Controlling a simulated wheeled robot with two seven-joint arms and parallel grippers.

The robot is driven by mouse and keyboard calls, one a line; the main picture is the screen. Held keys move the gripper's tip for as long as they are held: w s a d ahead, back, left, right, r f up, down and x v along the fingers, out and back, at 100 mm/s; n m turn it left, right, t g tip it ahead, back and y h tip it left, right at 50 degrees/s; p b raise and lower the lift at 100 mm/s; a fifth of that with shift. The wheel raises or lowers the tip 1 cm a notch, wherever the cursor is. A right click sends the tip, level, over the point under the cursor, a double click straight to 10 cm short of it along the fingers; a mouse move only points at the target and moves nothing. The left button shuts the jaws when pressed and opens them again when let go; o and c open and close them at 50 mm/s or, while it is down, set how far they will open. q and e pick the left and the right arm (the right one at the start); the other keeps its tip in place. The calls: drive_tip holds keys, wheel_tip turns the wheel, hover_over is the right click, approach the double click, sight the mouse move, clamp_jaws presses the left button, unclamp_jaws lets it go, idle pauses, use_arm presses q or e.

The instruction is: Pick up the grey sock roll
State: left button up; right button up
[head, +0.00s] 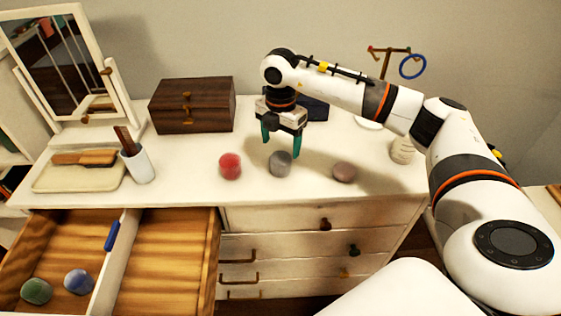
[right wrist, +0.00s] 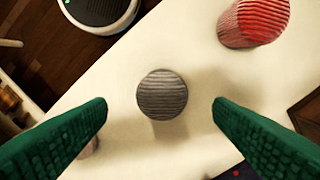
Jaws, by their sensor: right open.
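The grey sock roll (head: 280,163) stands on the white dresser top (head: 210,193), between a red sock roll (head: 230,166) and a brownish-pink sock roll (head: 345,172). My right gripper (head: 281,150) is open and points down just above and behind the grey roll. In the right wrist view the grey roll (right wrist: 162,94) shows its ribbed top, ahead of and between the two green fingers (right wrist: 160,108), touching neither. The red roll (right wrist: 254,22) is at the upper right there. The brownish-pink roll is mostly hidden behind the left finger. My left gripper is out of view.
An open drawer at lower left holds a green roll (head: 36,291), a blue roll (head: 78,281) and a divider (head: 113,262). A brown box (head: 192,105), white cup (head: 138,164), tray (head: 78,172), mirror (head: 65,60) and jewelry stand (head: 390,58) stand around the top.

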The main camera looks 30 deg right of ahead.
sight(281, 156)
drive_tip(key=shift+f, duration=0.85)
wheel_tip(281, 156, down, 4)
drive_tip(key=shift+w+f+p, duration=0.1)
drive_tip(key=shift+p, duration=0.65)
drive_tip(key=shift+f, duration=0.55)
drive_tip(key=c, duration=1.1)
